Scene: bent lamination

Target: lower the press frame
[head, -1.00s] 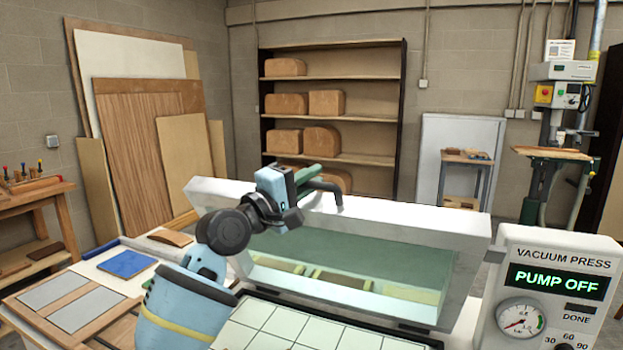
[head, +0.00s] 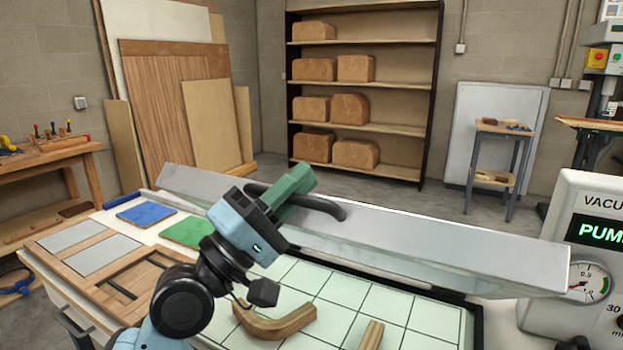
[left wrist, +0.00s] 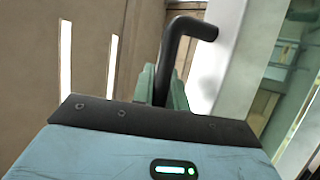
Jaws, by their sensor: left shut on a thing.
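The press frame (head: 420,245) is a long silver-grey bar shape slanting across the head view, behind the white gridded press bed (head: 335,325). Its black handle (head: 320,203) stands out on the near side. My left gripper (head: 293,192), with green fingers, is shut on this handle; in the left wrist view the black handle (left wrist: 185,50) bends out from between the fingers. The frame's membrane is not clearly visible from here. A bent wood piece (head: 275,322) and a second wood piece (head: 370,335) lie on the bed. My right gripper is not in view.
The vacuum press box (head: 580,215) with display and gauge stands at the right. A blue pad (head: 146,213), a green pad (head: 190,232) and a wooden panel with grey insets (head: 75,255) lie at the left. A shelf (head: 365,88) with brown blocks stands behind.

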